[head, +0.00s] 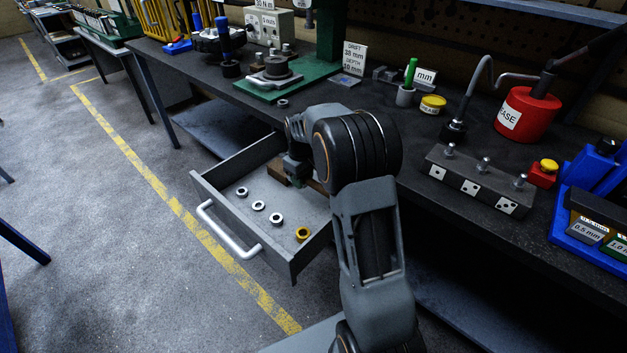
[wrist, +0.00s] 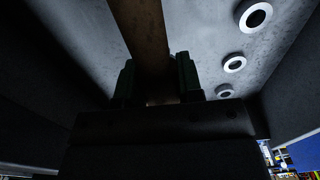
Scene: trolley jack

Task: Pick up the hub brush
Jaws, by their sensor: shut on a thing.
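The hub brush shows as a brown wooden bar in the wrist view (wrist: 143,35), running from the top edge down between my fingers. Its bristles cannot be made out. In the head view a bit of brown wood (head: 277,169) shows in the back of the open drawer (head: 240,226), partly hidden by my arm. My gripper (wrist: 156,85) is down in the drawer with one dark green finger on each side of the bar, shut on it. In the head view my gripper (head: 296,170) is mostly covered by my own wrist.
Several metal rings (head: 259,206) and a brass-coloured ring (head: 303,234) lie on the drawer floor. Drawer walls rise around my gripper. Above is the dark bench (head: 340,105), with a green press base (head: 290,82), a dice-marked block (head: 470,187) and a red grease pot (head: 527,115).

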